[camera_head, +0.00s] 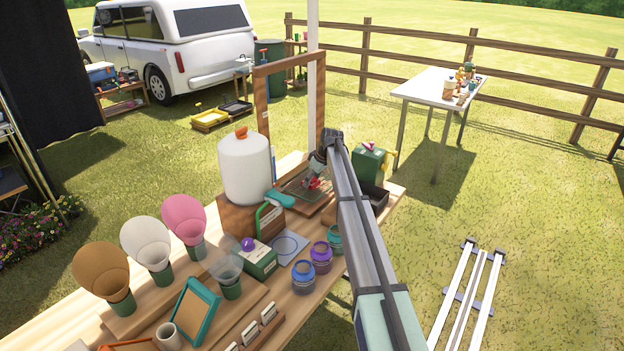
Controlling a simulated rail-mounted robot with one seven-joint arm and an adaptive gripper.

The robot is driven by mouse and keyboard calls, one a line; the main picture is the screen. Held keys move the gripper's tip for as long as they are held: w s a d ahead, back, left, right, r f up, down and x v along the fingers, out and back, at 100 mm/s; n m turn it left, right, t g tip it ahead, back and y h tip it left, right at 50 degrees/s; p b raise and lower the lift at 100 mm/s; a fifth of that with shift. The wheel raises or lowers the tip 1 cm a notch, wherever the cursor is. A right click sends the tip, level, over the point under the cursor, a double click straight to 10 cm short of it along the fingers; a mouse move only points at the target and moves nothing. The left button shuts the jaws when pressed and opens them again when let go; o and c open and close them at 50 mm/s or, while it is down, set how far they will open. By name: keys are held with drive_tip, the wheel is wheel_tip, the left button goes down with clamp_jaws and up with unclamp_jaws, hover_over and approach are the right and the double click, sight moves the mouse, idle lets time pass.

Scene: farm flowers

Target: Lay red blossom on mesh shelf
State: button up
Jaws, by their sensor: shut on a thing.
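The red blossom (312,184) is a small red shape at the tip of my gripper (314,178), near the far end of the wooden table. My gripper points down and is shut on the blossom; the fingers are small and partly hidden. The mesh shelf looks to be the dark panel in a wooden frame (296,188) just below and left of the blossom. I cannot tell whether the blossom touches it. My arm hides part of the area to the right.
A white jug (245,168) stands left of the shelf. A green box (369,162) and a black tray (374,197) are to the right. An upright wooden frame (262,100) rises behind.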

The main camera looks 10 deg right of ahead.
drive_tip(key=shift+f, duration=0.15)
drive_tip(key=o, duration=1.1)
drive_tip(key=b+v, duration=0.2)
drive_tip(key=v, duration=1)
